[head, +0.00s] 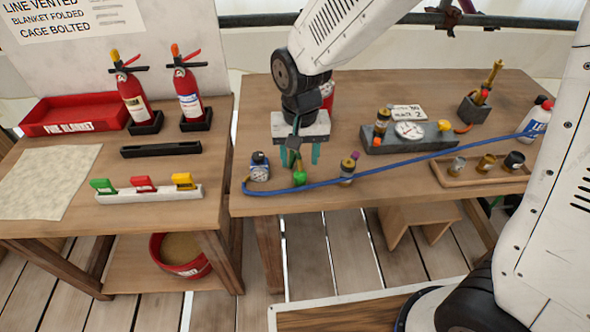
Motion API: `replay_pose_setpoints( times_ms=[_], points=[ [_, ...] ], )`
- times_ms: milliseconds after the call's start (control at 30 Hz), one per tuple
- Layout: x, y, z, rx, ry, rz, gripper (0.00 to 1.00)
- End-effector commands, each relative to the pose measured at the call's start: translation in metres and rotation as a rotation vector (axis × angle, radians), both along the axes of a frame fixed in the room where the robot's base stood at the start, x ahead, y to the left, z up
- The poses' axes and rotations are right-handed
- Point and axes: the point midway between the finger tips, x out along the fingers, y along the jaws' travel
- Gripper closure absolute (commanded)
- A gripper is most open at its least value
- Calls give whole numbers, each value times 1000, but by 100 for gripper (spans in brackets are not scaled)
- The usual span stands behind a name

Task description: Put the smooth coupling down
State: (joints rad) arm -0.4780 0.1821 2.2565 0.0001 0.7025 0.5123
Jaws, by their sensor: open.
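Three small couplings stand in the wooden tray at the right of the right-hand table: a silver-grey one (457,166), a brass one (486,163) and a black one (514,160). I cannot tell at this size which is the smooth coupling. My gripper (300,156) is open, pointing down over the table's front left part, well left of the tray (482,181). No coupling shows between its teal fingertips. A green-topped fitting (299,177) is just below and in front of it in the picture.
A blue hose (400,167) runs across the table. A gauge (259,168) and a purple-capped fitting (348,167) flank the green one. A grey block with a dial (408,134) stands behind. Extinguishers (133,92) stand on the left table.

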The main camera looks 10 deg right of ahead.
Motion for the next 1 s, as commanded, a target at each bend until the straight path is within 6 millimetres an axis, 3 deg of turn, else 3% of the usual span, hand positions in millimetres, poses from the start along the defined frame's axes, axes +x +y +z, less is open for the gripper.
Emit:
replay_pose_setpoints(
  times_ms=[200, 533, 633, 767, 867, 1000],
  points=[
    [0, 0, 37, 1, -2, 0, 50],
    [-1, -1, 49, -1, 1, 0, 50],
    [-2, -9, 57, 3, -5, -2, 50],
    [-15, -44, 86, 9, -23, -3, 50],
    [-37, -84, 115, 14, -42, -1, 50],
    [-81, -135, 147, 14, -67, 7, 50]
  ],
)
